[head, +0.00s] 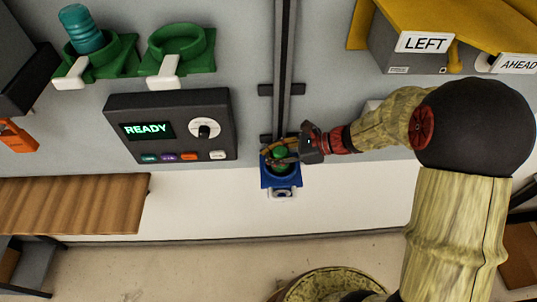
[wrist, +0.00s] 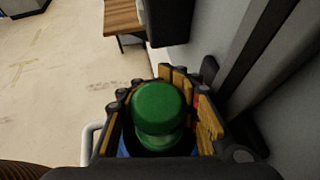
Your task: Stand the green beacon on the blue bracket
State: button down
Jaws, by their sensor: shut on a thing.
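The green beacon (wrist: 160,110) is between the fingers of my gripper (wrist: 165,125) in the wrist view, its rounded top facing the camera. In the head view the green beacon (head: 279,153) shows at the blue bracket (head: 281,182), low on the wall. My gripper (head: 280,156) comes in from the right and is shut on the beacon. The blue bracket also shows below the beacon in the wrist view (wrist: 123,150). The beacon's lower part is hidden, so I cannot tell whether it touches the bracket's floor.
A dark control box (head: 170,126) reading READY is on the wall left of the bracket. Two green brackets (head: 181,48) are above it, the left one holding a teal beacon (head: 82,30). A dark vertical rail (head: 284,70) runs above the blue bracket. A wooden table (head: 75,204) is at lower left.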

aim_at(286, 153)
jog(key=c, duration=1.3)
grip_release()
jog(key=shift+o, duration=0.3)
jog(key=shift+r, duration=0.15)
jog(key=v, duration=1.1)
jog(key=shift+d+p, duration=0.35)
jog(key=shift+p, duration=0.05)
jog(key=shift+s+r, duration=0.25)
jog(key=s+a+r+n+g+h, duration=0.2)
jog(key=s+r+n+h, duration=0.35)
jog(key=s+n, duration=0.5)
jog(key=s+d+r+n+t+h, duration=0.4)
jog(key=s+d+r+n+h, duration=0.1)
jog(key=n, duration=0.5)
jog(key=shift+s+d+r+t+h, duration=0.3)
jog(key=shift+s+d+h, duration=0.35)
jog(key=shift+s, duration=0.15)
